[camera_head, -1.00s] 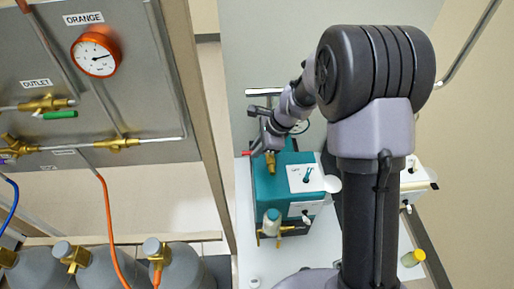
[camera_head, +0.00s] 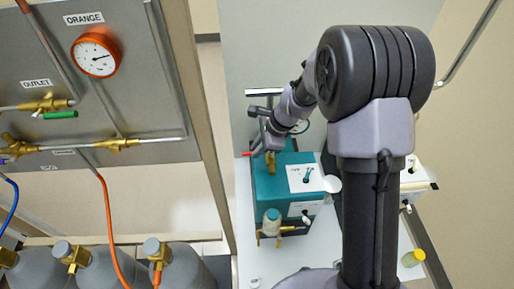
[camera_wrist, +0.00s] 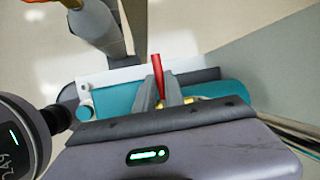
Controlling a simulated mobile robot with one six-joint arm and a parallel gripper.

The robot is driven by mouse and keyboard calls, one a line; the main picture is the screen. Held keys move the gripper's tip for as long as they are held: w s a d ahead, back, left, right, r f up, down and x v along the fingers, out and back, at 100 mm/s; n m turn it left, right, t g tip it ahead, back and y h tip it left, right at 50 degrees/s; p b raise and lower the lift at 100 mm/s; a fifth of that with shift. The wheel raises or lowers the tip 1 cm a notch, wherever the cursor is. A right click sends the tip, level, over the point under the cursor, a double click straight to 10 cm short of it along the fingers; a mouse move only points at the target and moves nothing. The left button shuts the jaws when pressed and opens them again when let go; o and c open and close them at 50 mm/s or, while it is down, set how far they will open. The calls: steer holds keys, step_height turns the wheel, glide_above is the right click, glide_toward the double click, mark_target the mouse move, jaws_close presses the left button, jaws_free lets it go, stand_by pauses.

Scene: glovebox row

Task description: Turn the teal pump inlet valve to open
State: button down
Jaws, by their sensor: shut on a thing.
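The teal pump (camera_head: 268,186) stands on a white bench, with a brass inlet valve (camera_head: 271,164) on its top at the back. It also shows in the wrist view (camera_wrist: 218,92), crossing the middle. The valve's red lever handle (camera_wrist: 157,74) sticks up between the two fingers of my gripper (camera_wrist: 168,92), which is shut on it. In the head view my gripper (camera_head: 264,147) is at the back edge of the pump, beside the brass valve. My fingers hide the lower part of the handle, and the valve body is mostly hidden in the wrist view.
A grey panel (camera_head: 105,85) with an orange gauge (camera_head: 96,54) stands at the left, above several gas cylinders (camera_head: 180,270). A glass jar in a brass fitting (camera_head: 272,225) is on the pump's front. Another light-coloured unit (camera_head: 415,175) stands right of my arm.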

steer(key=n, duration=0.1)
steer(key=s+n+g+p, duration=0.1)
steer(key=n, duration=0.1)
steer(key=shift+s+d+r, duration=0.1)
steer(key=shift+s+d, duration=0.05)
steer(key=shift+d, duration=0.05)
steer(key=n, duration=0.1)
steer(key=s+n+g+p, duration=0.1)
steer(key=n, duration=0.1)
steer(key=shift+d+g, duration=0.3)
steer(key=n+p, duration=0.1)
steer(key=n+g, duration=0.1)
steer(key=shift+s+d+n+p, duration=0.3)
steer(key=shift+p, duration=0.05)
steer(key=shift+s+d+n+g+p, duration=0.15)
steer(key=shift+d+n+g+p, duration=0.2)
steer(key=shift+n, duration=0.35)
steer(key=shift+s+d+n+g+p, duration=0.15)
steer(key=shift+n+g+p, duration=0.1)
steer(key=shift+n+p, duration=0.35)
steer(key=shift+n+h, duration=0.3)
steer(key=c, duration=1.4)
jaws_free()
steer(key=shift+c, duration=0.2)
